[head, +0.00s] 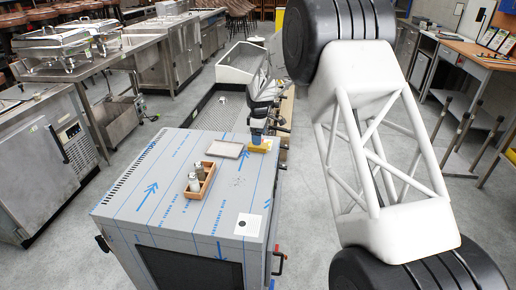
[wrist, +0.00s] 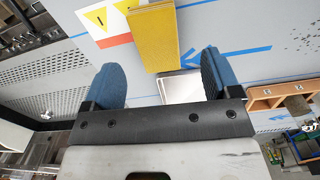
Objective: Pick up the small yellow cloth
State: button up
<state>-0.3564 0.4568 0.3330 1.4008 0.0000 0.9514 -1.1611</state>
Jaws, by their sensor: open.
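The small yellow cloth (head: 261,145) lies near the far right edge of the steel appliance top (head: 175,205). In the wrist view the cloth (wrist: 153,36) looks like a thick folded block, with its near end between or just beyond my fingertips. My gripper (wrist: 160,62) is open, with one blue finger on each side and a gap to the cloth on both. In the head view my gripper (head: 257,136) is right over or at the cloth. Whether the fingers touch it is hidden there.
A shallow metal tray (head: 225,149) lies just left of the cloth; it also shows between my fingers (wrist: 182,90). A wooden caddy (head: 201,181) with shakers stands nearer. Small specks are scattered on the top. A perforated metal surface (wrist: 60,68) lies beyond the appliance edge.

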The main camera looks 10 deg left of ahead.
aim_at(258, 147)
jog(key=shift+w+f, duration=0.15)
jog(key=shift+f, duration=2.45)
jog(key=c, duration=1)
